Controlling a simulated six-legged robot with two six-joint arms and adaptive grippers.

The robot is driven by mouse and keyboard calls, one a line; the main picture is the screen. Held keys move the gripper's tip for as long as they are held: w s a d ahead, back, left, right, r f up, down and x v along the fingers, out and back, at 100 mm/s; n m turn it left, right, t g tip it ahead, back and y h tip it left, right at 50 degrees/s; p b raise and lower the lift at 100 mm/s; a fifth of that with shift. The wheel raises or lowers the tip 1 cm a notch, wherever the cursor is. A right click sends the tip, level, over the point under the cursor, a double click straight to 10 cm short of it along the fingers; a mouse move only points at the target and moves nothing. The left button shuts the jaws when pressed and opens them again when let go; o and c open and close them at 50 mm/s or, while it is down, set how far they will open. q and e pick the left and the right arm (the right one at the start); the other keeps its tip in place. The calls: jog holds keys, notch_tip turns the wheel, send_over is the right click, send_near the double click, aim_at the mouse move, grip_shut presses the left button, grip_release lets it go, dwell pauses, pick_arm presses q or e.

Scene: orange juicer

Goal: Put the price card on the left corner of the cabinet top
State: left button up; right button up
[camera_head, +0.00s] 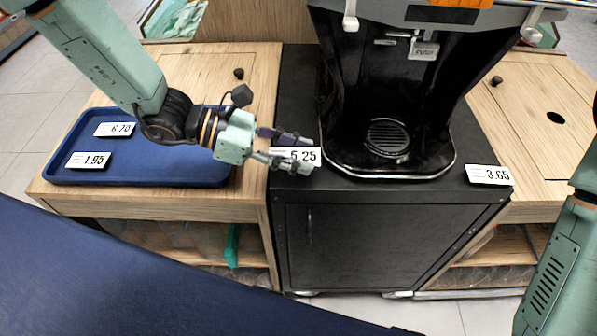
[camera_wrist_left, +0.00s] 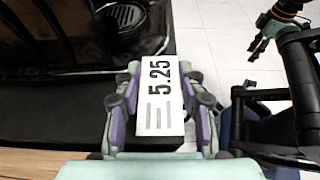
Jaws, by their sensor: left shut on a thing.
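The white price card reading 5.25 (camera_head: 305,155) is between the fingers of my left gripper (camera_head: 290,152). It is over the front left corner of the black cabinet top (camera_head: 297,105), left of the juicer. In the left wrist view, the card (camera_wrist_left: 160,95) is gripped along both long sides, its number facing the camera. I cannot tell whether it touches the cabinet top. In the left wrist view, my right gripper (camera_wrist_left: 262,34) is small at the upper right, clear of the card; its jaw state is unclear.
The black juicer (camera_head: 388,150) stands on the cabinet. A 3.65 card (camera_head: 490,175) lies at the front right corner. A blue tray (camera_head: 130,178) on the left wooden counter (camera_head: 200,70) holds cards 6.70 (camera_head: 115,129) and 1.95 (camera_head: 88,160).

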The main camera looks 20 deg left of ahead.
aim_at(296, 178)
pick_arm(q)
jog(key=shift+s+f, duration=0.15)
jog(key=shift+f, duration=0.4)
notch_tip(296, 178, down, 2)
jog(key=shift+s+d+f+b, duration=0.1)
jog(key=shift+f+b, duration=0.1)
jog(key=shift+b, duration=0.45)
jog(key=shift+f, duration=0.35)
jog(key=shift+w, duration=0.25)
jog(key=shift+s, duration=0.1)
jog(key=shift+s+f+b, duration=0.1)
jog(key=shift+f+b, duration=0.05)
jog(key=shift+b, duration=0.15)
jog(key=o, duration=1)
jog(key=shift+o, duration=0.2)
